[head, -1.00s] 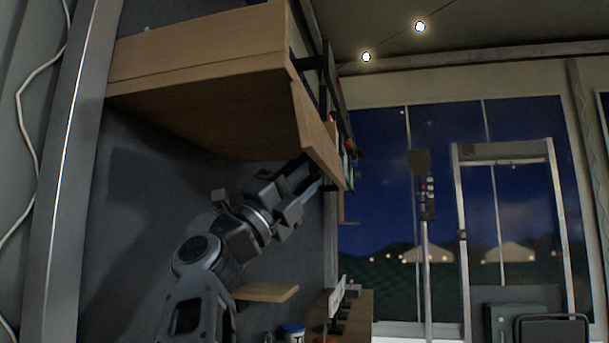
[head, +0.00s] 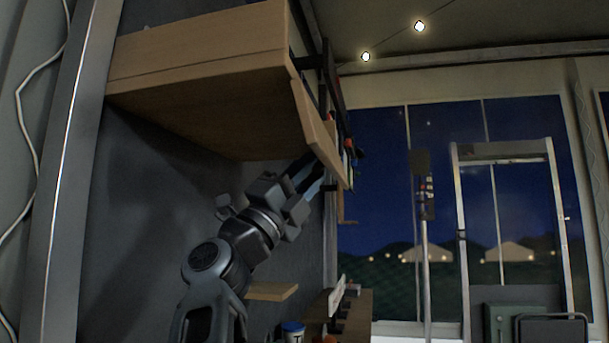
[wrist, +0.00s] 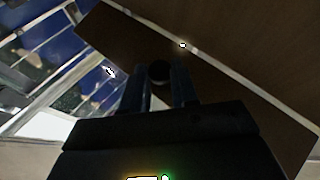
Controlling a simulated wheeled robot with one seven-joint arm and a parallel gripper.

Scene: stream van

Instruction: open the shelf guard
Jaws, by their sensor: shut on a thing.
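The shelf guard (head: 317,127) is a light wooden panel along the right edge of the high wooden shelf (head: 200,65). It slants down and to the right from that edge. My gripper (head: 314,172) reaches up from below, its fingers at the guard's lower part. In the wrist view, my gripper (wrist: 160,85) has its two dark fingers either side of a small dark round thing (wrist: 159,72), probably the guard's knob. The guard (wrist: 218,97) spreads behind them as a dark brown panel. The fingertips are partly hidden in the head view.
A small lower shelf (head: 270,291) is on the wall below my arm. A counter (head: 352,312) with several items stands beyond it. A grey post (head: 72,170) rises at the left. A large window (head: 385,230) and a metal-framed door (head: 505,240) are at the back right.

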